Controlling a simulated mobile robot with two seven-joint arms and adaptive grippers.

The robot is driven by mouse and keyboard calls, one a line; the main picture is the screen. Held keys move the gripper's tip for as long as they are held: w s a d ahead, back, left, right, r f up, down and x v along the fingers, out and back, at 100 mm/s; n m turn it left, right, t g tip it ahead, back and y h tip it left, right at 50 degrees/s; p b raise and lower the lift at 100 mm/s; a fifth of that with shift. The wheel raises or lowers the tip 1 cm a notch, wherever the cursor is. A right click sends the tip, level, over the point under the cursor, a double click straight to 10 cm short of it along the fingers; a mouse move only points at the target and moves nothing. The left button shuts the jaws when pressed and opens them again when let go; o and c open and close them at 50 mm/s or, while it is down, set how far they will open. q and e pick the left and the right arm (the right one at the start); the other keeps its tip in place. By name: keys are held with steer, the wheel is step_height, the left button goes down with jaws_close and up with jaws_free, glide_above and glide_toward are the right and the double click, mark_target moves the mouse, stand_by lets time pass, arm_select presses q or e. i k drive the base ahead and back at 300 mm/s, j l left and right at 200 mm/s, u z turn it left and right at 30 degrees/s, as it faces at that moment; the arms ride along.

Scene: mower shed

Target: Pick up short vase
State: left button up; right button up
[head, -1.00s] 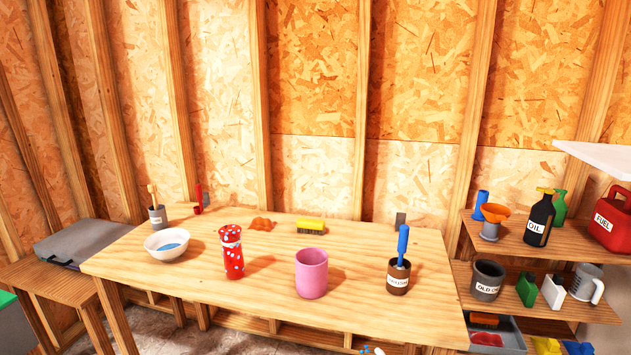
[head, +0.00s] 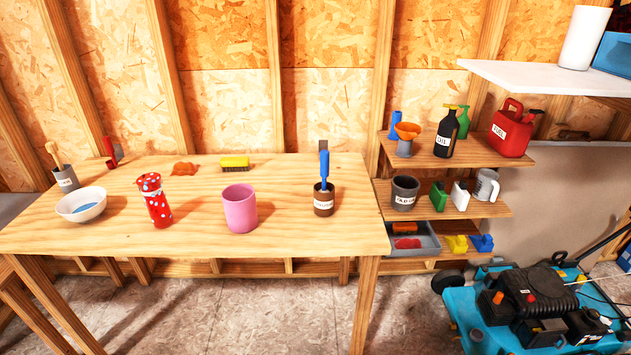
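A short, wide pink vase or cup (head: 240,209) stands upright on the wooden workbench (head: 290,235), near its front edge and right of the middle. It is the thing that best fits a short vase. A taller red vase or jug with white dots (head: 154,200) stands to its left. A brown labelled pot (head: 323,203) with a blue-handled tool in it stands to its right. Neither of my grippers shows in the head view.
A white bowl (head: 81,205) and a grey tool cup (head: 65,179) are at the bench's left. A yellow brush (head: 235,164) lies at the back. Shelves (head: 470,208) with bottles and a red fuel can (head: 509,130) stand right. A blue mower (head: 540,310) is on the floor.

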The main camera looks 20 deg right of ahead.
mark_target(157, 202)
steer(key=i+j+z, duration=0.1)
steer(key=z, duration=0.3)
steer(key=i+j+z, duration=0.1)
steer(key=j+z, duration=0.4)
steer(key=z, duration=0.25)
steer(key=j+z, duration=0.15)
steer(key=j, duration=0.35)
steer(key=i+j+z, duration=0.15)
steer(key=j, duration=0.35)
